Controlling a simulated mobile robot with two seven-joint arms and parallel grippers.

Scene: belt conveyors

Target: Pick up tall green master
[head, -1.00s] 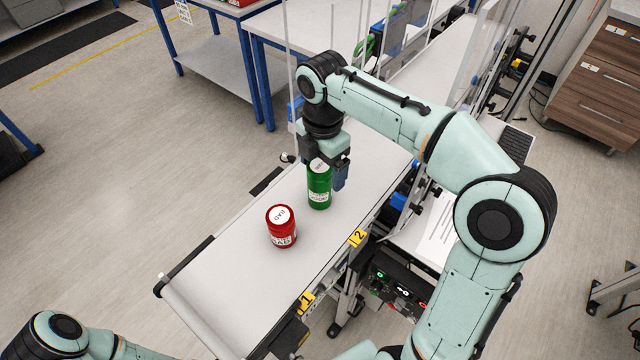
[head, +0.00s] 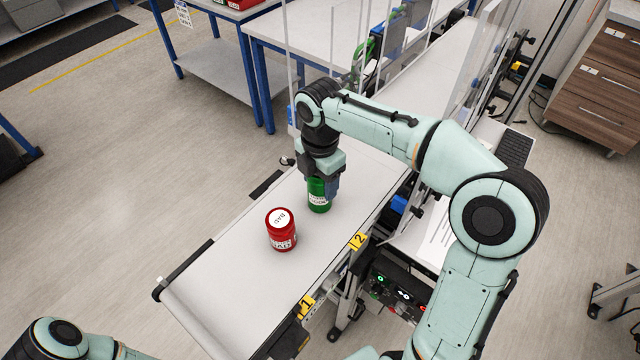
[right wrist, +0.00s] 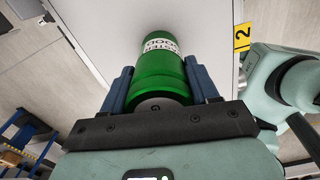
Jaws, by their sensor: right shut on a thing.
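The tall green master (head: 318,197) is a green can with a white label, upright on the white conveyor belt. My right gripper (head: 322,186) is over it from above and hides its top. In the right wrist view the green can (right wrist: 160,72) sits between the two blue fingers of my right gripper (right wrist: 161,85), which is shut on it. The can appears to still rest on the belt. My left arm shows only at the bottom left of the head view; its gripper is out of frame.
A red can (head: 282,232) with a white lid stands on the belt (head: 225,265) in front of the green one, to its left. Clear upright panels and a white table (head: 290,32) are behind. Yellow markers (head: 357,241) line the belt's right edge.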

